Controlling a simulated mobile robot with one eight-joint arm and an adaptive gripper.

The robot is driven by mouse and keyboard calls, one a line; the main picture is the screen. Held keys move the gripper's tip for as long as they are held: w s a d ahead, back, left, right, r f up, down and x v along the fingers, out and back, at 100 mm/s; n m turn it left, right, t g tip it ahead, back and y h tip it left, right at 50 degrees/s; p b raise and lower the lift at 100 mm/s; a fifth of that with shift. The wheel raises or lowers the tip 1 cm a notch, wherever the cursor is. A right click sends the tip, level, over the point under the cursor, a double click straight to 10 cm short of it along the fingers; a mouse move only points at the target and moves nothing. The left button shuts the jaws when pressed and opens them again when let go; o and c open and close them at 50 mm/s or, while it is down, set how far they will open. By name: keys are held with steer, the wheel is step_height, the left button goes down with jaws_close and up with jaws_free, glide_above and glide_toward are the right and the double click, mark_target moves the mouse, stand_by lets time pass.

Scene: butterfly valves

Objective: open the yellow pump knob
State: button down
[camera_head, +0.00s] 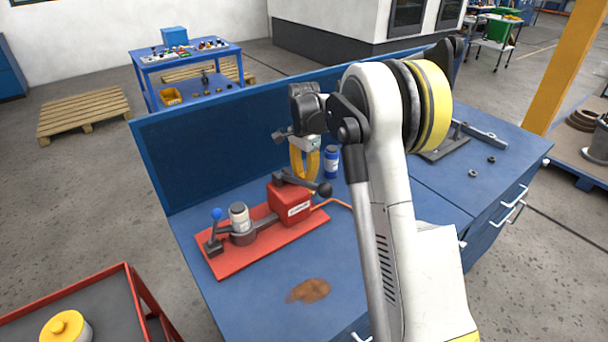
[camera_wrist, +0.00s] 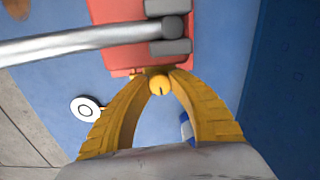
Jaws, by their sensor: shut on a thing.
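The yellow knob (camera_wrist: 160,86) is a small round ball with a dark mark, at the edge of the red pump in the wrist view. My gripper (camera_wrist: 160,76) has curved yellow fingers whose tips close around the knob. In the head view my gripper (camera_head: 304,176) reaches down just behind the red pump (camera_head: 290,204); the knob is hidden there. The pump also shows in the wrist view (camera_wrist: 112,38), under a grey bar.
A blue can (camera_head: 331,162) stands close to my gripper. A blue back panel (camera_head: 220,150) rises behind. The front of the blue bench has free room around a brown stain (camera_head: 309,290).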

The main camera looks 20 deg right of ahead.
mark_target(304, 175)
steer(key=shift+n, duration=0.3)
steer(key=c, duration=1.1)
jaws_free()
steer(key=shift+c, duration=0.2)
step_height(304, 175, up, 12)
